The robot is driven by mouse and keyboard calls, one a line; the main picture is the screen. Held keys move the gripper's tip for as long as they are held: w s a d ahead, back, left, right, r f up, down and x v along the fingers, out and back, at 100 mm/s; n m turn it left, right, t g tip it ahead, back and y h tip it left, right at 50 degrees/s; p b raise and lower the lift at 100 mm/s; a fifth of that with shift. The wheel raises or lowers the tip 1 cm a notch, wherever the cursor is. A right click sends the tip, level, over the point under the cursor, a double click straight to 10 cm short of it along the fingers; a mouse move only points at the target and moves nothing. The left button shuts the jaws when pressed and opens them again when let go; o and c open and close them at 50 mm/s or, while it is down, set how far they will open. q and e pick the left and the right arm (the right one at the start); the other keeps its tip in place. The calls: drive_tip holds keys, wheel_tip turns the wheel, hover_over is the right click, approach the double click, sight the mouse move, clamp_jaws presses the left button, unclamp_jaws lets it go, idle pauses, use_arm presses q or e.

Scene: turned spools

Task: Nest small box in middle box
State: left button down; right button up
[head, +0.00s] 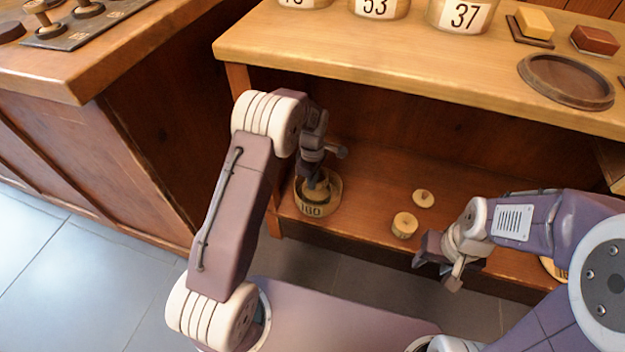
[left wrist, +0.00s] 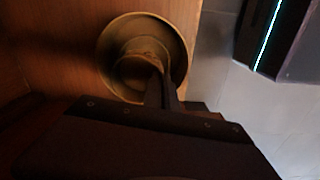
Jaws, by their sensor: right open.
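The middle box (head: 311,210), a round wooden box marked 160, stands upright on the lower shelf. A smaller round box, the small box (head: 319,192), sits inside its rim; both show in the left wrist view, the middle box as the outer ring (left wrist: 108,58) and the small box (left wrist: 138,50) within it. My left gripper (head: 318,181) reaches down into the middle box, its fingers close together at the small box's wall and seemingly shut on it. Whether the small box touches the bottom is hidden. My right gripper (head: 440,270) is open and empty at the shelf's front edge.
A small round wooden piece (head: 404,225) and a knobbed lid (head: 423,198) lie on the lower shelf (head: 365,180), right of the middle box. The tabletop (head: 400,65) overhangs the shelf and holds numbered boxes, blocks and a dark round tray (head: 525,70). A cabinet (head: 140,150) stands left.

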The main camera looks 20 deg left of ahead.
use_arm(q)
drive_tip(key=shift+f, duration=0.15)
idle(0.3)
drive_tip(key=shift+f+b, duration=0.35)
drive_tip(key=shift+f, duration=0.6)
drive_tip(key=shift+f, duration=0.15)
drive_tip(key=shift+f, duration=0.75)
drive_tip(key=shift+f, duration=0.25)
